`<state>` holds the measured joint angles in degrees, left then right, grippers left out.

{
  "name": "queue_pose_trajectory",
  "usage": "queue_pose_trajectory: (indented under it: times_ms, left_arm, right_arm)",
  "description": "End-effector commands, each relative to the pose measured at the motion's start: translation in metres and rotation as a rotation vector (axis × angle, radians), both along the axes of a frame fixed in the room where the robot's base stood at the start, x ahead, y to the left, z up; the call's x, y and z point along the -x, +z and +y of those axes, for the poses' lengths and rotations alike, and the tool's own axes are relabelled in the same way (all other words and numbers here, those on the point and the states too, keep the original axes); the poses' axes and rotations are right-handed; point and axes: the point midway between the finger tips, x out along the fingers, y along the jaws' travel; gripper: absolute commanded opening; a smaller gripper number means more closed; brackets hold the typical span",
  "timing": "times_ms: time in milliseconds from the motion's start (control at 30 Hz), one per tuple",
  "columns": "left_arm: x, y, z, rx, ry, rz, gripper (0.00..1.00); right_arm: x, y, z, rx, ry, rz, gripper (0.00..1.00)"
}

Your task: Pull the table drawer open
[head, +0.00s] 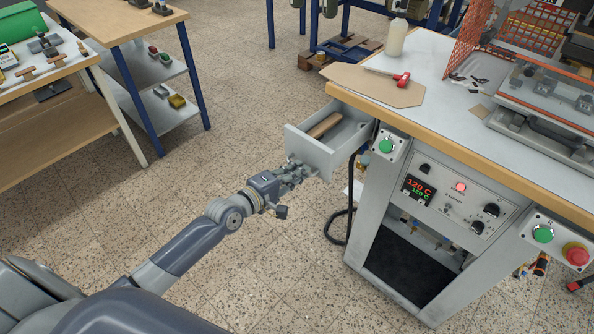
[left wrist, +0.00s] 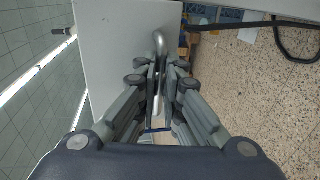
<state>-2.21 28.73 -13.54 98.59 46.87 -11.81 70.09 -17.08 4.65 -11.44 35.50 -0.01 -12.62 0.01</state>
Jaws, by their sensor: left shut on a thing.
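The grey table drawer (head: 308,153) stands pulled out from the left end of the workbench in the head view. Its inside shows, with a brown wooden-looking piece (head: 324,125) lying in it. My left gripper (head: 298,170) is at the drawer's front. In the left wrist view the pale front panel (left wrist: 112,45) fills the upper middle, and my left gripper (left wrist: 158,75) is shut on the curved metal drawer handle (left wrist: 160,42). The fingers hide part of the handle. My right gripper is in neither view.
The workbench (head: 440,122) carries a white bottle (head: 396,38), a cardboard sheet (head: 350,78), a red-handled tool (head: 401,79) and a press (head: 548,100). A black cable (head: 349,205) hangs beside the control cabinet. The tiled floor left of the drawer is clear.

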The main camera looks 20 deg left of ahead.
Motion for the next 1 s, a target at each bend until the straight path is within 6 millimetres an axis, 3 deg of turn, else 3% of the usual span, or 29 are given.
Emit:
queue_pose_trajectory:
  times_ms: [33,133,567,1000]
  left_arm:
    - [0.000,0.000,0.000,0.000,0.000,0.001,0.00]
    - [0.000,0.000,0.000,0.000,0.000,0.001,0.28]
    - [0.004,0.000,0.002,-0.001,0.001,0.001,0.28]
    - [0.074,0.014,0.027,-0.002,-0.001,0.006,0.28]
  right_arm:
    - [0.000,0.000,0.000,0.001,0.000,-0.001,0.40]
    - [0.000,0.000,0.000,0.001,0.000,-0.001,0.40]
    - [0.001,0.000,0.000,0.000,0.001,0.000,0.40]
    - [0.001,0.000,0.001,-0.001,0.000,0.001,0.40]
